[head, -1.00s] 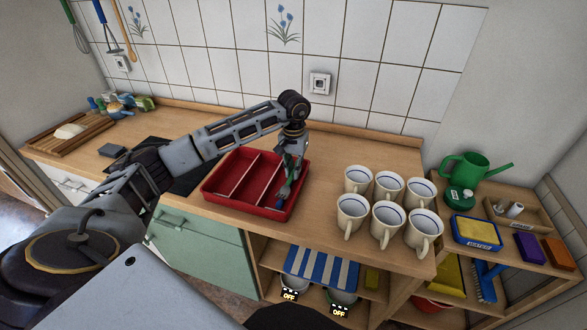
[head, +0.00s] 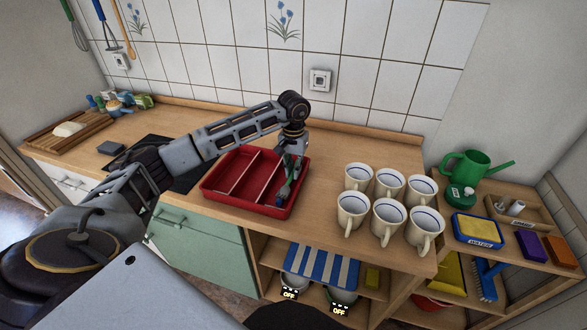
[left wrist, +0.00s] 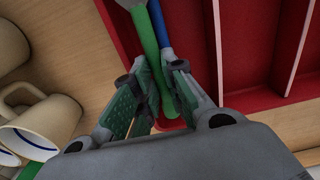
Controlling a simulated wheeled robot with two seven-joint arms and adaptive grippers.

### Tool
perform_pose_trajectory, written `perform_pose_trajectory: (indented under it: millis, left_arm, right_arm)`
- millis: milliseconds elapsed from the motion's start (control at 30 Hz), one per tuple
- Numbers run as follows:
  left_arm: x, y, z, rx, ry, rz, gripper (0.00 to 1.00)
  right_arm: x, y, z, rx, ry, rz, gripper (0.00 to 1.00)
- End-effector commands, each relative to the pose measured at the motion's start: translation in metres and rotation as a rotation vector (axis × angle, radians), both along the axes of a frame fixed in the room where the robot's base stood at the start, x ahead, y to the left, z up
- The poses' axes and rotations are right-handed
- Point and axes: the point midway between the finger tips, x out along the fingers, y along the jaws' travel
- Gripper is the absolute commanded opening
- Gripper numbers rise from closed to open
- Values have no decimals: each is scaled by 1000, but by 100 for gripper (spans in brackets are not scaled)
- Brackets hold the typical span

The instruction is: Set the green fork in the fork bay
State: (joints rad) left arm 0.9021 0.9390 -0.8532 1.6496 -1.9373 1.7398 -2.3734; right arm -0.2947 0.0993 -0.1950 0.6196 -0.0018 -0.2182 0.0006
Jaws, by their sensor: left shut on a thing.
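The red tray (head: 226,196) stands on the counter, split by two thin dividers into three bays. My left gripper (head: 287,187) is low over its right bay. In the left wrist view, the gripper (left wrist: 160,95) is shut on the green fork (left wrist: 147,42), around its green handle. The fork's pale far end runs out of view at the top. A blue-handled piece (left wrist: 166,32) lies close beside the fork in the same bay. I cannot tell whether the fork touches the tray floor. My right gripper is not in view.
Several white mugs (head: 387,212) stand right of the tray. A dark hob and a wooden board (head: 60,142) are at the left. A shelf unit with a green watering can (head: 468,168) is at the right. The tray's other bays look empty.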

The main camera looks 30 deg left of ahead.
Motion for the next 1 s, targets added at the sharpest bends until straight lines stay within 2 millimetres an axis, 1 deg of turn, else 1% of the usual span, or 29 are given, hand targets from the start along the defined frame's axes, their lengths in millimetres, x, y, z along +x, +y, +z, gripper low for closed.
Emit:
perform_pose_trajectory:
  millis: [1000]
  left_arm:
    - [0, 0, -13, 0, 0, 0, 0]
  right_arm:
    - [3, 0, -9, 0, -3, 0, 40]
